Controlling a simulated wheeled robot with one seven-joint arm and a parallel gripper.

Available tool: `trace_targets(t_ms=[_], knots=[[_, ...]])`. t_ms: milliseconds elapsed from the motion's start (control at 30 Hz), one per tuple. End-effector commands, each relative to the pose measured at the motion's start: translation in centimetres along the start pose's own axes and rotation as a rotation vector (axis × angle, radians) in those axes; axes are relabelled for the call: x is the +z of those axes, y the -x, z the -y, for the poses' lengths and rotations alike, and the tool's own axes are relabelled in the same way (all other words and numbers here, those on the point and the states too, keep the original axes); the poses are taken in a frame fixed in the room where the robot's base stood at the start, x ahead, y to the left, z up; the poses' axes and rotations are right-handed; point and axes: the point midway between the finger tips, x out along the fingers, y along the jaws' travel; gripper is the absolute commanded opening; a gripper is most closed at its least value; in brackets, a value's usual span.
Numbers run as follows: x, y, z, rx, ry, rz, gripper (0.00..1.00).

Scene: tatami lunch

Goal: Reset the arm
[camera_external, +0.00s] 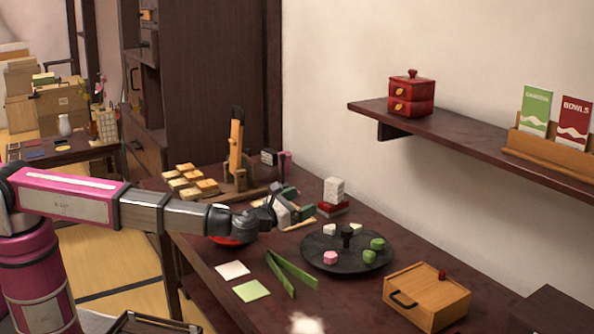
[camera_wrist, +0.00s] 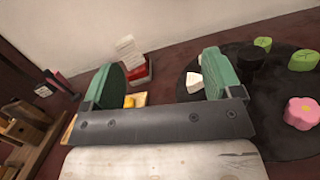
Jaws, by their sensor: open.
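My gripper (camera_external: 292,204) is open above the dark wooden table (camera_external: 205,258), its two green finger pads apart. In the wrist view my gripper (camera_wrist: 160,82) shows nothing held between the pads. A round black tray (camera_external: 320,262) is to its front right, with a pink sweet (camera_external: 330,258), green sweets (camera_external: 376,244) and white pieces on it. The tray also shows at the right of the wrist view (camera_wrist: 262,112). A white block stack on a red base (camera_external: 333,194) stands just beyond my gripper. My forearm partly hides a red bowl (camera_external: 228,240).
A wooden box (camera_external: 427,296) with a handle sits at the front right. Green tongs (camera_external: 292,272) and white and green squares lie near the front. Small wooden blocks (camera_external: 190,181) and an upright wooden stand (camera_external: 236,150) are at the back left. A wall shelf (camera_external: 470,142) overhangs at right.

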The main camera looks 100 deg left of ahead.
Motion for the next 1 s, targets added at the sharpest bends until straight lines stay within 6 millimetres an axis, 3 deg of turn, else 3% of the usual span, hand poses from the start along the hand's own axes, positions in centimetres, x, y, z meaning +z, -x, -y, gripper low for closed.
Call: trace_targets(t_ms=[33,233,400,533,700,800,1000], knots=[[1.2,3.8,1.2,-0.092,-0.054,0.036,0.85],[3.6,14.0,8.7,-0.458,-0.416,0.196,0.85],[2.6,23.0,15.0,-0.768,-0.902,0.405,0.85],[0.5,30.0,17.9,-0.976,-1.285,0.607,0.85],[-3.1,36.5,18.6,-1.176,-1.682,0.841,0.85],[-5.8,38.8,17.6,-1.286,-1.881,0.955,0.85],[-12.7,40.2,12.8,-1.56,-2.189,1.101,0.85]])
